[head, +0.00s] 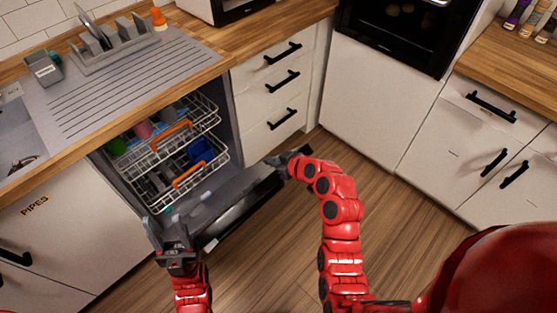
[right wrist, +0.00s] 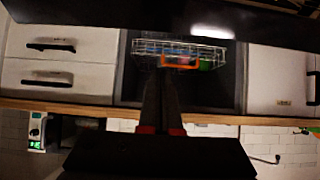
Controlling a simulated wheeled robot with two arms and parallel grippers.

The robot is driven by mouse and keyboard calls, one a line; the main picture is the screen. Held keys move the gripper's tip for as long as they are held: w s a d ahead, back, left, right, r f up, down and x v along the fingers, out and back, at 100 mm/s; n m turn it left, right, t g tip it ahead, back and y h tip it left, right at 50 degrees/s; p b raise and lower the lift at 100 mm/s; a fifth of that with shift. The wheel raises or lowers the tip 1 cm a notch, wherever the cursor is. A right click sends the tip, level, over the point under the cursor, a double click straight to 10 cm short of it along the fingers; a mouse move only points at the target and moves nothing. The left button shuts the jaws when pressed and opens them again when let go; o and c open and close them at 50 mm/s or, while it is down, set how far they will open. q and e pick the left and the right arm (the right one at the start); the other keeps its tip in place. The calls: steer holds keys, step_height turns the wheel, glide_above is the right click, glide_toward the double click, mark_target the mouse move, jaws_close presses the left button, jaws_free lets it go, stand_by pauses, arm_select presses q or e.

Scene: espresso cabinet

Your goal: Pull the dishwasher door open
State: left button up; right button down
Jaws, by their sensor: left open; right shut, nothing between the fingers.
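The dishwasher door (head: 240,206) is folded well down below the counter in the head view, and the dishwasher's inside is exposed. Two wire racks with orange handles show, the upper rack (head: 170,138) holding cups and the lower rack (head: 185,172) holding dishes. The upper rack (right wrist: 180,53) also shows in the right wrist view. My left gripper (head: 168,235) is open and empty near the door's left corner. My right gripper (head: 287,160) is at the door's right end; whether it touches the door is unclear. In the right wrist view its fingers (right wrist: 161,105) are together with nothing between them.
White drawers (head: 271,85) with black handles stand right of the dishwasher. A cabinet marked PIPES (head: 60,240) is on the left. The wooden floor (head: 270,245) between my arms is clear. A dish rack (head: 115,45) stands on the counter.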

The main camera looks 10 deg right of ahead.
mark_target(273, 173)
steer(key=x, duration=0.2)
steer(key=shift+w+a+f+p, duration=0.1)
steer(key=shift+w+a+p, duration=0.1)
steer(key=shift+p, duration=0.1)
steer(key=shift+s+d+f+p, duration=0.3)
steer(key=shift+s+f, duration=0.05)
steer(key=shift+f, duration=0.2)
steer(key=shift+s+d+f+p, duration=0.25)
steer(key=shift+s+d+f, duration=0.1)
steer(key=shift+f, duration=0.15)
steer(key=shift+s+d+f, duration=0.25)
steer(key=shift+s+f, duration=0.1)
steer(key=shift+s, duration=0.05)
